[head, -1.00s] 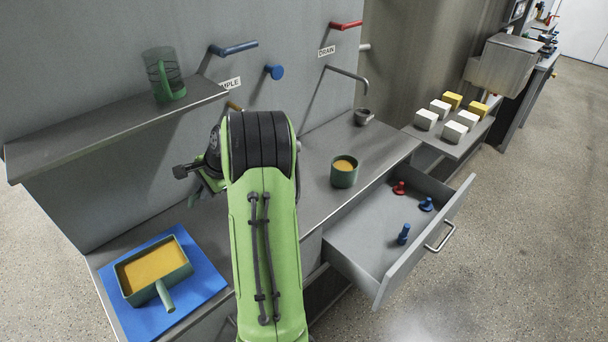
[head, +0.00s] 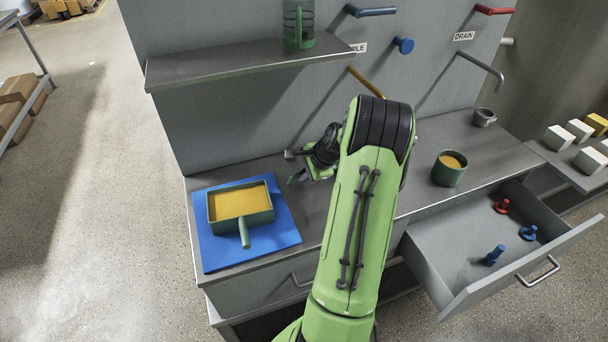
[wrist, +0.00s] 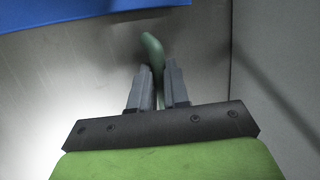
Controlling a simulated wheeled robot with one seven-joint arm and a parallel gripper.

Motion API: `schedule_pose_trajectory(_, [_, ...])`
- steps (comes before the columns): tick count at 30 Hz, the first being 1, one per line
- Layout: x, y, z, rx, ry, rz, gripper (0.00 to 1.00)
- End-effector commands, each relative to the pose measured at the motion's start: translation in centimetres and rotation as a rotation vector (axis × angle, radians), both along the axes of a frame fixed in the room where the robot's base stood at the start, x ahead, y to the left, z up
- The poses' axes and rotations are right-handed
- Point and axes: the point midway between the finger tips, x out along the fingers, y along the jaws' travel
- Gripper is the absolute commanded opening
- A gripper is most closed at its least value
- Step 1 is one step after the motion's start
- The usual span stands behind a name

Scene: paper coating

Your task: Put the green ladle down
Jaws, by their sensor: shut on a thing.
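My gripper (wrist: 158,88) is shut on the green ladle (wrist: 153,48), whose curved green end sticks out past the fingers in the wrist view. The rest of the ladle is hidden behind the fingers and the gripper body. In the head view my gripper (head: 298,178) is low over the grey worktop (head: 312,208), just right of the blue mat (head: 215,255). I cannot tell whether the ladle touches the worktop. The mat's blue edge (wrist: 70,12) also shows at the top of the wrist view.
A green rectangular pan (head: 243,235) with yellow-orange contents sits on the mat. A green cup (head: 448,175) stands on the worktop at right, near an open drawer (head: 440,255) holding small red and blue pieces. A shelf (head: 230,68) overhangs the back, carrying a glass jar (head: 298,25).

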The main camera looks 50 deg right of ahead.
Motion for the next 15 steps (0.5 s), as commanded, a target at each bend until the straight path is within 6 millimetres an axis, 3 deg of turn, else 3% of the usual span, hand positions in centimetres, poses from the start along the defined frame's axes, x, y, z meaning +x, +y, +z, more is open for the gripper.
schedule_pose_trajectory(2, [0.00, 0.02, -0.34, 0.001, 0.000, 0.001, 0.00])
schedule_pose_trajectory(3, [-0.01, 0.02, -0.31, 0.001, 0.000, 0.001, 0.20])
schedule_pose_trajectory(4, [-0.02, 0.03, -0.29, 0.001, 0.000, 0.001, 0.25])
schedule_pose_trajectory(15, [-0.25, -0.03, 0.63, -0.001, 0.000, -0.002, 0.26])
